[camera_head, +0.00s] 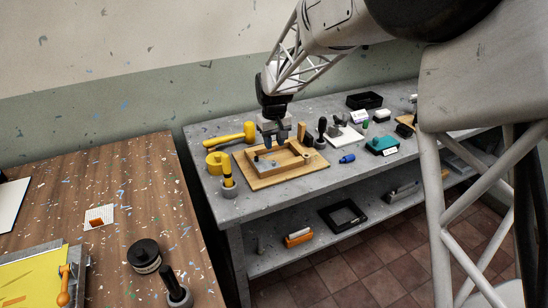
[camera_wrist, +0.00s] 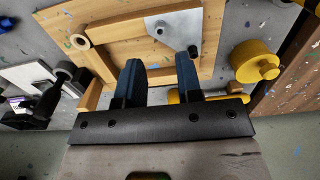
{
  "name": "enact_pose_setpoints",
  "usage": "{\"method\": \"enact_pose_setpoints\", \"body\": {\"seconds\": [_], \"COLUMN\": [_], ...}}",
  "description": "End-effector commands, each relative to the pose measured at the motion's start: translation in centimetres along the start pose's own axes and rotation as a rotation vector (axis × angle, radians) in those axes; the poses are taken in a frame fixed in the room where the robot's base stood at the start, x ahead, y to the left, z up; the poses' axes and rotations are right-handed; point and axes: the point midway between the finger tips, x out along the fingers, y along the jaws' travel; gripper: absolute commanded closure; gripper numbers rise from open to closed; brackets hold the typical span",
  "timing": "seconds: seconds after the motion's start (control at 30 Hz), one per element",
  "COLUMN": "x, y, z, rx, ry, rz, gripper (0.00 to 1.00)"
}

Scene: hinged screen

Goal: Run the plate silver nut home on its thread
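A grey metal plate (camera_wrist: 178,42) is fixed at a corner of the wooden frame. A small silver round piece, seemingly the nut (camera_wrist: 160,29), sits on it; its thread is too small to make out. In the head view the plate (camera_head: 263,165) shows at the frame's near left corner, with the nut too small to tell. My gripper (camera_wrist: 163,62) is open and empty, its two dark blue fingers apart. In the head view my gripper (camera_head: 275,141) hangs over the back part of the frame, apart from the nut.
The wooden frame (camera_head: 291,164) lies on a wooden board on the grey bench (camera_head: 340,182). A yellow mallet (camera_head: 236,136), a yellow round piece (camera_head: 216,162) and a cup with a yellow-handled tool (camera_head: 229,188) stand left. A blue piece (camera_head: 347,159) and black-handled tools are right.

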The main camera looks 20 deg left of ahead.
Motion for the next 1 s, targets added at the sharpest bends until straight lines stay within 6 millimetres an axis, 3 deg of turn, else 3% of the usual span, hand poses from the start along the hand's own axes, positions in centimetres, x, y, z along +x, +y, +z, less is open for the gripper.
{"method": "enact_pose_setpoints", "body": {"seconds": [0.77,1.0], "x": [7.2,7.1], "y": [0.0,0.0], "z": [0.1,0.0], "rx": [0.0,0.0], "ry": [0.0,0.001], "rz": [0.0,0.0], "gripper": [0.67,1.0]}}
